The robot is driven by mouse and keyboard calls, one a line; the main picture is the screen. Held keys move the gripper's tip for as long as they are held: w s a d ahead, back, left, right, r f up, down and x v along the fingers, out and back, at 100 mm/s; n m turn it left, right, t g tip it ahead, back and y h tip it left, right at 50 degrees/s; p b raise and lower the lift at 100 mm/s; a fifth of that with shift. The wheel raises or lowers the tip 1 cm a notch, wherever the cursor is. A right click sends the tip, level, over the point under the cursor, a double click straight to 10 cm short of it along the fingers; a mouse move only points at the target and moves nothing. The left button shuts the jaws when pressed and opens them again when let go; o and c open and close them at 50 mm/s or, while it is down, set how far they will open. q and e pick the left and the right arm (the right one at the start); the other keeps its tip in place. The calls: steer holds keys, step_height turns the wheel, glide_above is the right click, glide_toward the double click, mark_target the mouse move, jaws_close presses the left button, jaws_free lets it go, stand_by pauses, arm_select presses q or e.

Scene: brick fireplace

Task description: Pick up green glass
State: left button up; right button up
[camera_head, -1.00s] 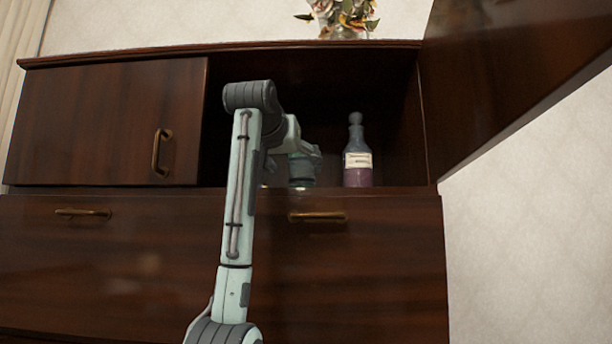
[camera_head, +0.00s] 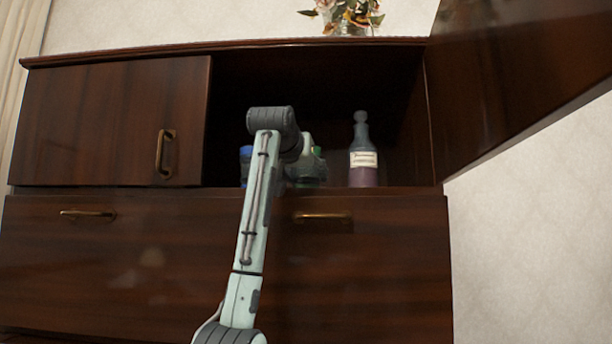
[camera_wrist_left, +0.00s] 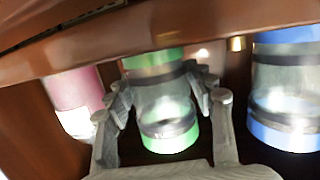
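The green glass, a clear cylinder with green bands at both ends, is in the middle of the left wrist view (camera_wrist_left: 163,100). In the head view only a bit of its green rim (camera_head: 317,151) shows inside the open cabinet, behind my arm. My left gripper (camera_wrist_left: 162,88) is open, with one finger on each side of the green glass. I cannot tell whether the fingers touch it. In the head view this gripper (camera_head: 308,168) is partly hidden by my wrist. My right gripper is not in view.
A similar glass with blue bands (camera_wrist_left: 285,92) stands close beside the green one; its blue rim shows in the head view (camera_head: 246,152). A labelled bottle with purple liquid (camera_head: 363,160) stands to the right. The cabinet's wooden edge (camera_wrist_left: 100,50) is close to the gripper.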

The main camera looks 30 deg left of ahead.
arm_select(q)
steer(key=c, duration=0.8)
steer(key=shift+r, duration=0.15)
